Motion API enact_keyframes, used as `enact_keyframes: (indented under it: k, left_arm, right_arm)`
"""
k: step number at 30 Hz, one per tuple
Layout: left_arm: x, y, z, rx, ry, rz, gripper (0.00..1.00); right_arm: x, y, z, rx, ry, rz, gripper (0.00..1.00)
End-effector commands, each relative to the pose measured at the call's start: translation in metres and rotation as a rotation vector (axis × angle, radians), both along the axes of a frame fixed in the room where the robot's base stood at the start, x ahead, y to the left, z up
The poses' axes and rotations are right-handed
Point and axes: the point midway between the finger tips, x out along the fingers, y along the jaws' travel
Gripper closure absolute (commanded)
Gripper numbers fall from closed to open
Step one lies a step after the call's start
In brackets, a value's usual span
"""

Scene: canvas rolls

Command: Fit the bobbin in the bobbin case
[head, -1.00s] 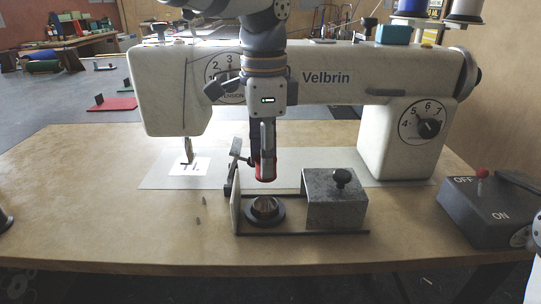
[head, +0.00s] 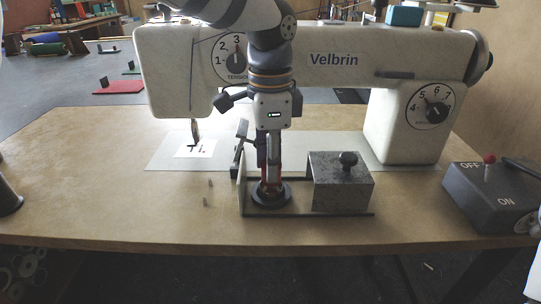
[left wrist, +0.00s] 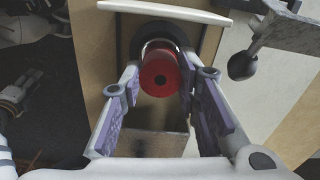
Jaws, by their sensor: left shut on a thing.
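My left gripper (head: 271,180) points straight down and is shut on the red bobbin (left wrist: 162,76). In the left wrist view the bobbin's round top with a dark centre hole lies between the two fingers. The bobbin case (head: 271,198) is a metal cup with a dark flange, directly below the fingertips in the head view. In the left wrist view its dark ring (left wrist: 176,29) shows behind the bobbin. The bobbin is at the case mouth; how deep it sits is hidden by the fingers.
A grey block with a black knob (head: 347,161) stands close right of the case, and a thin upright plate (head: 241,190) close left. The white sewing machine (head: 330,62) stands behind. A grey switch box (head: 490,195) is at right. The table's front left is mostly clear.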

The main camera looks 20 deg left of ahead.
Motion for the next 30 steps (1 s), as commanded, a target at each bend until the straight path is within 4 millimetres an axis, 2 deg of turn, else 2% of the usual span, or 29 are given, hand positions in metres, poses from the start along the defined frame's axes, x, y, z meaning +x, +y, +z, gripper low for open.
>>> enact_keyframes:
  k: [11,30]
  left_arm:
    - [0.000,0.000,0.000,0.000,0.000,0.000,0.90]
    - [0.000,0.000,-0.013,0.001,0.001,0.000,0.90]
  right_arm:
    - [0.000,0.000,0.000,0.000,0.000,0.000,0.60]
    - [0.000,0.000,0.000,0.000,0.000,0.000,0.60]
